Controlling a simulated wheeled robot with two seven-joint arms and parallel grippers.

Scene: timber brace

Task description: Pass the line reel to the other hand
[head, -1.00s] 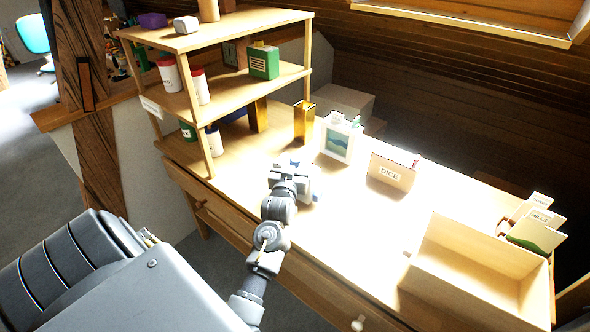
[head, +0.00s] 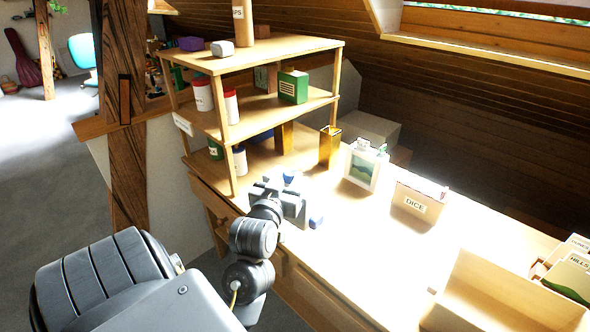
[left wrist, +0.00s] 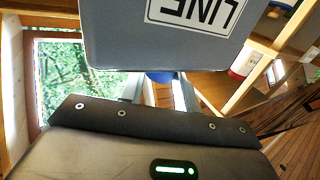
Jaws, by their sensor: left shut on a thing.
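The line reel (left wrist: 165,35) is a grey, flat-sided body with a white "LINE" label, upside down in the left wrist view. A blue part of it shows below the body, between the fingers of my left gripper (left wrist: 158,88). The gripper is shut on this blue part. In the head view my left gripper (head: 282,198) is over the table's front left, before the shelf. Small blue bits show beside it, and the reel is hard to make out from the grey gripper there. My right gripper is in neither current view.
A wooden shelf (head: 262,103) with jars and boxes stands at the left of the table (head: 370,245). A picture frame (head: 363,167), a "DICE" box (head: 418,203) and an open wooden box (head: 480,290) stand farther right. The table's middle is clear.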

